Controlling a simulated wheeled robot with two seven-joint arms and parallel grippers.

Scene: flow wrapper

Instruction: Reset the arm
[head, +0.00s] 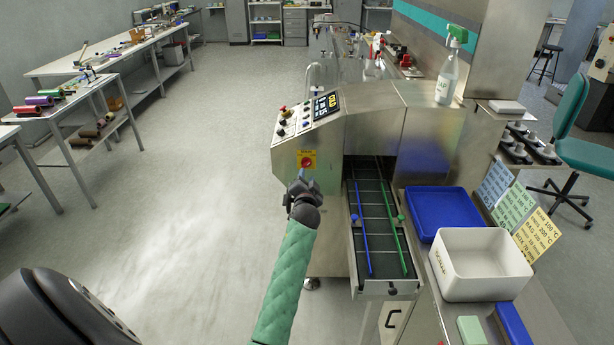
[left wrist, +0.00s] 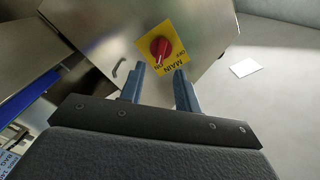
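My left gripper (head: 301,188) is in front of the flow wrapper's control end, just below the yellow main switch plate with its red knob (head: 307,161). In the left wrist view the two fingers (left wrist: 160,72) are apart with nothing between them. The red knob (left wrist: 160,47) on its yellow plate is just beyond the fingertips, and I see no contact. The labels MAIN and OFF can be read. The knob's exact setting is hard to tell. My right gripper is not in view.
The flow wrapper's infeed belt (head: 378,225) with blue and green rails lies right of my arm. Open floor (head: 190,200) lies to the left.

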